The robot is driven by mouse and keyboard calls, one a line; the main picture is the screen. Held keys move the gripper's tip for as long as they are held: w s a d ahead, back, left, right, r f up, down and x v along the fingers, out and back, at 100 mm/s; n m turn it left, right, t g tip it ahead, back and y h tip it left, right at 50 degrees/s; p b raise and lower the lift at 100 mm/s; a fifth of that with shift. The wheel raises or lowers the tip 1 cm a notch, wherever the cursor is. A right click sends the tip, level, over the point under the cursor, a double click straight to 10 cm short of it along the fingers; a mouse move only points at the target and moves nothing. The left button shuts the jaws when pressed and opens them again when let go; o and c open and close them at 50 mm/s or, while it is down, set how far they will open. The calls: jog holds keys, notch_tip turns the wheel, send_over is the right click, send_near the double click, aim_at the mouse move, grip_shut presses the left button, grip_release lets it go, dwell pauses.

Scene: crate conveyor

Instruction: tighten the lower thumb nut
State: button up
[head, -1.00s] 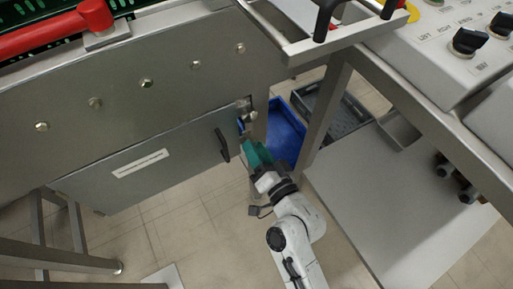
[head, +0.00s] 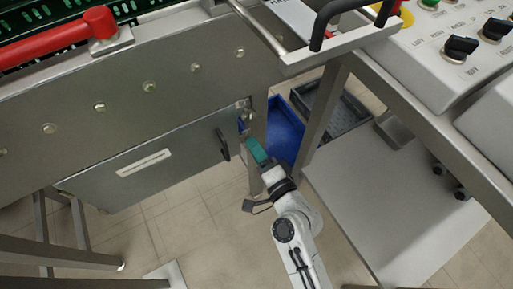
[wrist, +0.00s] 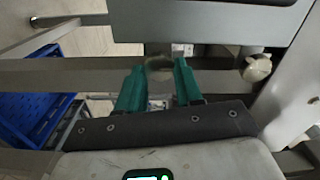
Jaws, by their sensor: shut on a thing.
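My gripper (wrist: 159,72) has two green fingers closed around a small, round, blurred metal piece (wrist: 158,63) in the wrist view, which appears to be the lower thumb nut. A second pale metal knob (wrist: 257,67), apparently the other thumb nut, stands apart to the right in that view. In the head view my gripper (head: 251,144) reaches the right edge of the grey hatch panel (head: 80,180), just below a metal knob (head: 248,114). The fingers hide the held nut there.
A black handle (head: 222,145) stands out from the panel, left of my gripper. A blue crate (head: 285,130) and a grey crate (head: 335,110) stand behind, to the right. A metal frame leg (head: 322,115) is close on the right. Open tiled floor lies below.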

dwell(0.4)
jog(key=o, duration=1)
jog(key=shift+o, duration=0.2)
jog(key=shift+d, duration=0.1)
jog(key=b+v, duration=0.2)
jog(key=v, duration=0.8)
jog(key=shift+s+d, duration=0.25)
jog(key=shift+s, duration=0.05)
